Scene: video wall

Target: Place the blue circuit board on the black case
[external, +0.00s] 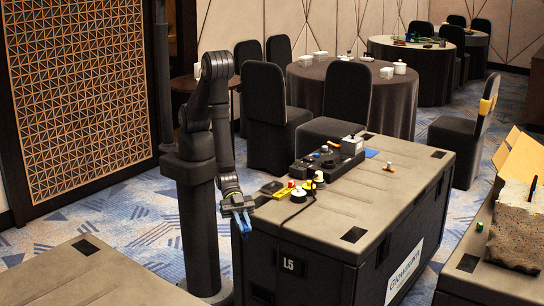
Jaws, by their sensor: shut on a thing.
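My gripper (243,224) points down just off the near left edge of the large black case (340,225) marked L5, at about the height of its top. It is shut on a small blue thing, which I take for the blue circuit board (243,216). The blue shape is too small to separate clearly from the fingers. It appears clear of the case top. A flat blue piece (371,153) also lies on the case top, beside a black device; its details are too small to read.
A black control box (328,161) stands at the back of the case top, with small yellow, red and white items (298,192) and a dark cable in front. The case top's right half is mostly clear. Another case (90,275) stands at lower left.

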